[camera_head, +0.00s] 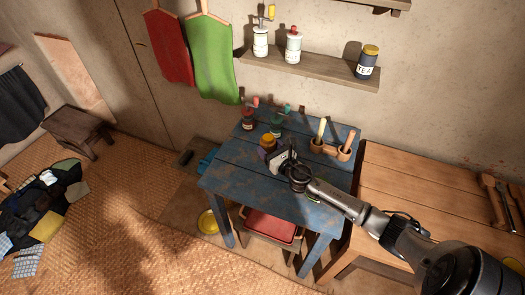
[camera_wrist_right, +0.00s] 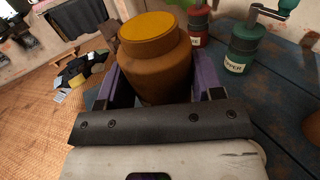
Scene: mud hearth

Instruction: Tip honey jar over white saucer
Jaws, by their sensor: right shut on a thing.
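The jar looks about upright. Its base is hidden, so I cannot tell whether it touches the table. I see no white saucer in either view. My left gripper is out of view.
A red grinder (camera_head: 248,120) and a green grinder (camera_head: 276,127) stand behind the jar on the blue table (camera_head: 235,178). Wooden holders with handled tools (camera_head: 345,147) stand to the right. A shelf (camera_head: 310,68) hangs above. The table's front is mostly clear.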

